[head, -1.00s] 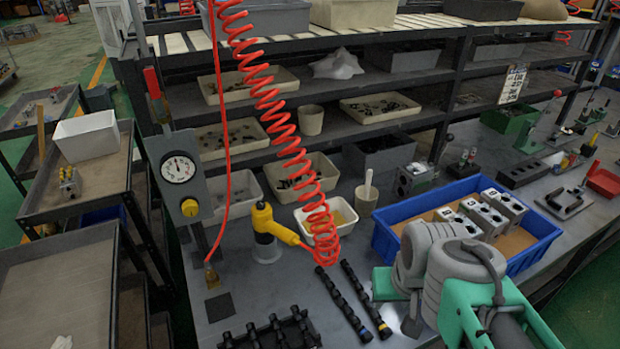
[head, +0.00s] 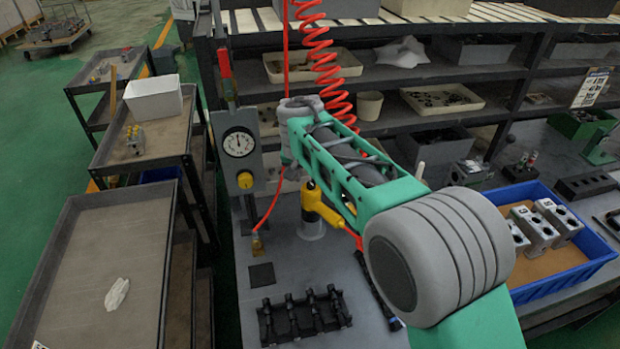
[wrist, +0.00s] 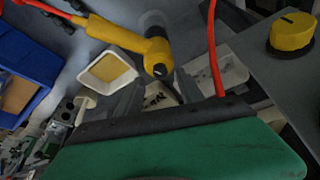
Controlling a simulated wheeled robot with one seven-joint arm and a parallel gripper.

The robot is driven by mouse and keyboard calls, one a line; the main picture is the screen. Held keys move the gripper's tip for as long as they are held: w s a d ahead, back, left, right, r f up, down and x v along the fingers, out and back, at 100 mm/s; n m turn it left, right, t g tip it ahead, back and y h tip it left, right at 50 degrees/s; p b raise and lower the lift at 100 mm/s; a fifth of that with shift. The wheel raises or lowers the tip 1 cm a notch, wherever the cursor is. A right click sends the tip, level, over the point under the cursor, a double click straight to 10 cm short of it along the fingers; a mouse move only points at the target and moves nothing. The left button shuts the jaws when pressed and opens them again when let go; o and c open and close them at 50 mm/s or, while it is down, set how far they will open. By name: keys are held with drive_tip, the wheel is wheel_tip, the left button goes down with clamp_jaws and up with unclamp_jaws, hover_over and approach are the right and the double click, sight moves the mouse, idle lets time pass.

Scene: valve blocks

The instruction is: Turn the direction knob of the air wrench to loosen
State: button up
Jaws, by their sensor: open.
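The yellow air wrench (head: 313,203) stands on the bench in a pale round holder, partly hidden behind my arm in the head view. In the wrist view, its yellow handle (wrist: 113,34) points to the upper left, with the hose at its end. A small dark round part (wrist: 159,69) shows on the wrench's near end; I cannot tell whether it is the direction knob. My gripper (wrist: 160,82) is open and empty, its grey fingers pointing towards that end, apparently short of contact. In the head view my arm hides the fingers.
A gauge panel (head: 222,131) with a yellow knob (head: 245,180) stands left of the wrench. A red air hose (wrist: 212,50) hangs close to my gripper. A white tray (wrist: 91,77) lies nearby. A blue crate (head: 590,262) holds valve blocks; a black rack (head: 337,317) lies in front.

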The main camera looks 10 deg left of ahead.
sight(311, 184)
drive_tip(key=shift+x, duration=1.6)
drive_tip(key=shift+c, duration=0.4)
